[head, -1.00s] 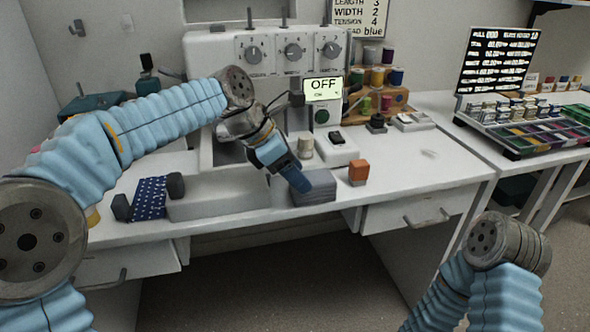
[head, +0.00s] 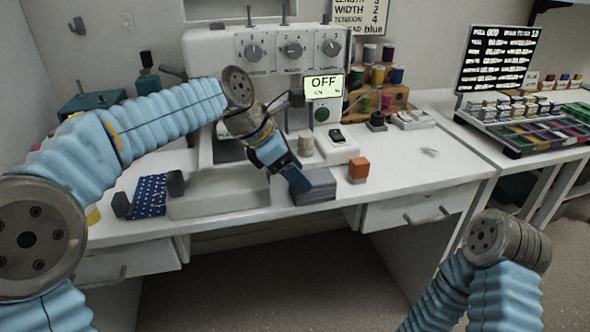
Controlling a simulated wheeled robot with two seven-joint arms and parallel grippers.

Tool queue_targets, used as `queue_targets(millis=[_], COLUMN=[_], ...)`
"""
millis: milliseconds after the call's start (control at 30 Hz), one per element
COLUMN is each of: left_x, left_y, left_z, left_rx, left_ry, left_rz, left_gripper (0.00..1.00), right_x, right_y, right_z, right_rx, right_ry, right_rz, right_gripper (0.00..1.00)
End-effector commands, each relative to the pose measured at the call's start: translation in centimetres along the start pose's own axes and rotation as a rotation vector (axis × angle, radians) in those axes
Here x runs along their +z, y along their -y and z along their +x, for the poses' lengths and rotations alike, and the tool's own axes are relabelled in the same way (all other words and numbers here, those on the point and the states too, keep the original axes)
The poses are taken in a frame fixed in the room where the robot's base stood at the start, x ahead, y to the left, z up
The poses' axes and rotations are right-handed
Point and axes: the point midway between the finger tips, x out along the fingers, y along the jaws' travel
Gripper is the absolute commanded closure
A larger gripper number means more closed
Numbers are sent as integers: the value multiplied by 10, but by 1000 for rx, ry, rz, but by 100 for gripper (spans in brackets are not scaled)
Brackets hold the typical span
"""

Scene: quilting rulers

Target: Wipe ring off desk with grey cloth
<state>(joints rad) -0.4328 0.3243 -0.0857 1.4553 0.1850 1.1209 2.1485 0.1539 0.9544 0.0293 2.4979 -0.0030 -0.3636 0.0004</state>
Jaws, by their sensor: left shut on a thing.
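The grey cloth (head: 318,179) is a folded, layered pad at the front edge of the white desk (head: 420,172), right of the sewing machine's bed. My left gripper (head: 297,181) reaches down onto its left part and is shut on it. The cloth seems to rest on the desk. A small faint grey mark (head: 429,152) shows on the desk to the right; I cannot tell whether it is the ring. My right arm shows at the lower right, but its gripper is out of view.
An orange block (head: 358,170) stands just right of the cloth. A white switch box (head: 336,147) and a pale spool (head: 306,143) stand behind it. The sewing machine (head: 218,193) is to the left. The desktop right of the orange block is mostly clear.

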Motion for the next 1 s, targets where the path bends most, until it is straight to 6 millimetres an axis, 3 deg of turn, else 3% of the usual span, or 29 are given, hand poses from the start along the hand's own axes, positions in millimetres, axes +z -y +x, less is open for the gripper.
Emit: queue_targets(millis=[800,1000], left_x=[0,0], left_y=[0,-10], left_z=[0,0], left_rx=[-3,-2], left_ry=[-3,-3], left_rz=[-1,-1], left_gripper=[71,71], right_x=[0,0], right_y=[0,0], right_z=[-1,-1], right_rx=[0,0], right_ry=[0,0], right_rz=[1,1], right_gripper=[57,57])
